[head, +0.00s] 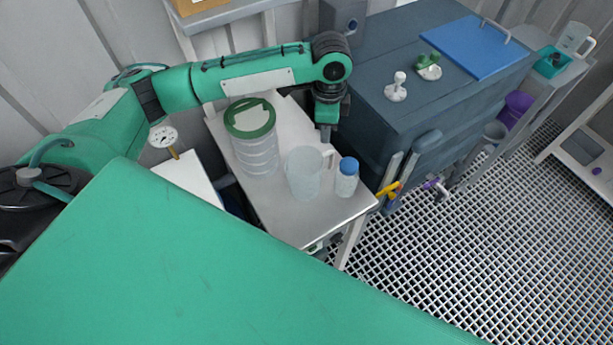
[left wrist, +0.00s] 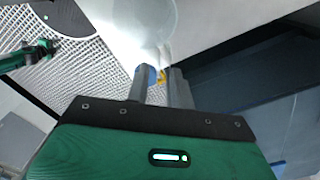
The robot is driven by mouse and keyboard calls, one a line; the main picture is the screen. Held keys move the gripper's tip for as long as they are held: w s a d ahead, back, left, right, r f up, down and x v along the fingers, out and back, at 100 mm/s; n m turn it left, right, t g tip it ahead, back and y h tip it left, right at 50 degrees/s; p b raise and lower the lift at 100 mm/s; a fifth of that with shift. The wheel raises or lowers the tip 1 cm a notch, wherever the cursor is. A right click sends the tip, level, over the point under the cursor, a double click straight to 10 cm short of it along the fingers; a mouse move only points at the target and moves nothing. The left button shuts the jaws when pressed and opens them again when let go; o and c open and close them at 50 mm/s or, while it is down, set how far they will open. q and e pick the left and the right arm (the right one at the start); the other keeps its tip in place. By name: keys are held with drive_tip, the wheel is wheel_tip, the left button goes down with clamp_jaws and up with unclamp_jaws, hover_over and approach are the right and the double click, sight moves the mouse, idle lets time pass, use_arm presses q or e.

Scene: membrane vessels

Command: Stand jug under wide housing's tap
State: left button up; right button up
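A translucent jug (head: 303,175) stands upright on a small steel table, its handle toward the right. My left gripper (head: 326,133) points down just behind and above the handle. In the left wrist view its two fingers (left wrist: 160,74) are apart with a gap between them, and the pale jug (left wrist: 130,25) is close beyond the tips. No grip on the handle shows. The wide dark blue-grey housing (head: 400,122) stands right of the table. A yellow-handled tap (head: 387,188) and a purple-handled tap (head: 430,182) show low at its front; which belongs to it is unclear.
A blue-capped bottle (head: 346,180) stands close right of the jug, and a green-lidded container (head: 252,138) left of it. A second jug (head: 576,38) is far right. Grating floor (head: 480,255) is clear. A green arm part (left wrist: 28,54) shows small.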

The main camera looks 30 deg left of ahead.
sight(332, 151)
use_arm(q)
drive_tip(key=w+f+m, duration=0.1)
drive_tip(key=f+m, duration=0.1)
drive_tip(key=w+d+f+m, duration=0.1)
drive_tip(key=f+m, duration=0.2)
drive_tip(key=w+f+m, duration=0.1)
drive_tip(key=f+m, duration=0.2)
drive_tip(key=shift+d+p, duration=0.15)
drive_tip(key=shift+p, duration=0.15)
wheel_tip(332, 151, down, 5)
drive_tip(key=shift+s+p, duration=0.15)
drive_tip(key=shift+p, duration=1)
drive_tip(key=shift+f, duration=0.25)
clamp_jaws()
